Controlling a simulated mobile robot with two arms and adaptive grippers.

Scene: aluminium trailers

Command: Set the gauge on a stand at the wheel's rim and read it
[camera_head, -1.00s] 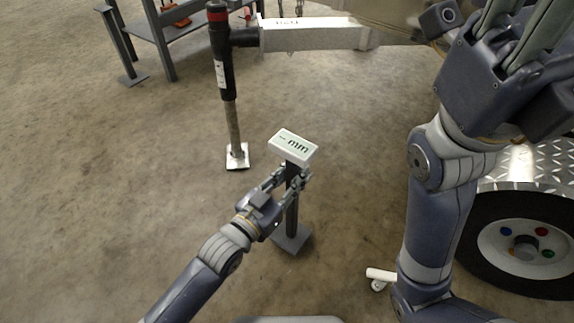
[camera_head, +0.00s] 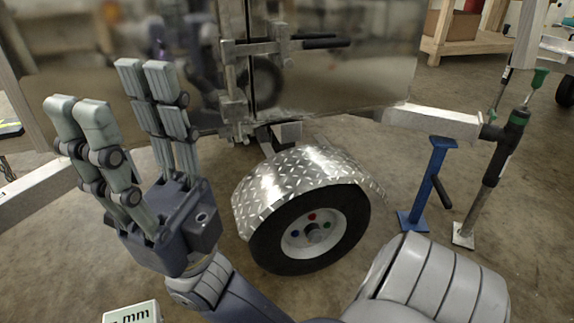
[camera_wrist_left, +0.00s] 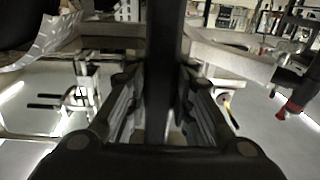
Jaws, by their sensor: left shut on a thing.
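The trailer wheel (camera_head: 312,232) stands in the middle of the head view, with a black tyre, white rim and coloured nuts, under a diamond-plate fender (camera_head: 290,190). The white gauge (camera_head: 132,313) with "mm" on its face is cut off at the bottom left edge. My left gripper is out of the head view. In the left wrist view my left gripper (camera_wrist_left: 162,85) is shut on the dark post of the gauge stand (camera_wrist_left: 166,35). The stand's foot is hidden. My right gripper (camera_head: 108,85) is raised, empty and open, left of the wheel and above the gauge.
A blue stand (camera_head: 430,185) and a jack with a green handle (camera_head: 500,165) stand on the floor right of the wheel, by the trailer's beam (camera_head: 435,122). The trailer body (camera_head: 340,65) rises behind the wheel. Bare concrete lies between wheel and blue stand.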

